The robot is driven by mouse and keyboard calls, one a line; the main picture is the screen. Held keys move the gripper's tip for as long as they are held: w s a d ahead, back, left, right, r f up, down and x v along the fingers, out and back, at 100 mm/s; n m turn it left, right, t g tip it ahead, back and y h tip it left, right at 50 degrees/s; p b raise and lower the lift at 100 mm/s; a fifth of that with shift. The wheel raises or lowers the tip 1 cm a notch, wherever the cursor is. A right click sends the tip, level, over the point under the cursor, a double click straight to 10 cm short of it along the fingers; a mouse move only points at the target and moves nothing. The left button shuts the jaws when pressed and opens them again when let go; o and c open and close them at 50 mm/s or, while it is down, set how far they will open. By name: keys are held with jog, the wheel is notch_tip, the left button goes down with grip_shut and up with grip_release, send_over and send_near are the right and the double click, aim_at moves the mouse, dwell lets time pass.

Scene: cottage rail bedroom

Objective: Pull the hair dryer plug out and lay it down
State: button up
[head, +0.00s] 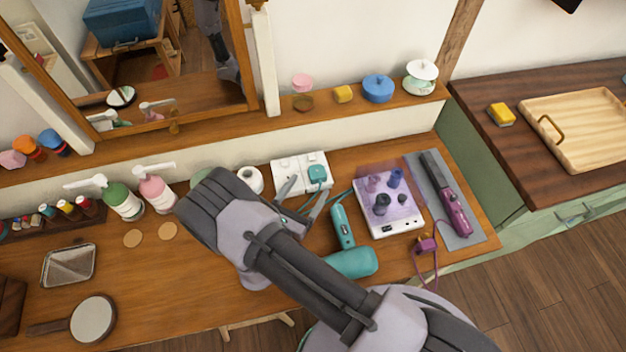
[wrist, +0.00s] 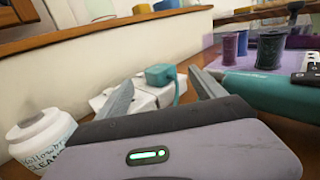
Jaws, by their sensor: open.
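The teal hair dryer plug (head: 318,174) sits in the right part of a white socket block (head: 288,166) against the wall. It also shows in the wrist view (wrist: 160,74), with its teal cord dropping from its right side. The teal hair dryer (head: 352,262) lies on the wooden dresser top, right of my arm. My gripper (head: 305,195) is open and empty, pointing at the socket block. In the wrist view the plug appears between my two fingers (wrist: 161,80), beyond them; I cannot tell the exact gap. My arm hides part of the dresser.
A purple straightener (head: 455,215) lies on a grey mat, with a purple plug (head: 427,244) nearby. A white jar (wrist: 40,135) is close left of my gripper.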

aim_at(313, 181)
jog(key=x, duration=0.5)
jog(key=shift+b, duration=0.35)
jog(key=shift+c, duration=0.2)
jog(key=c, duration=1.4)
jog(key=shift+r+p, duration=2.1)
jog(key=shift+r, duration=0.7)
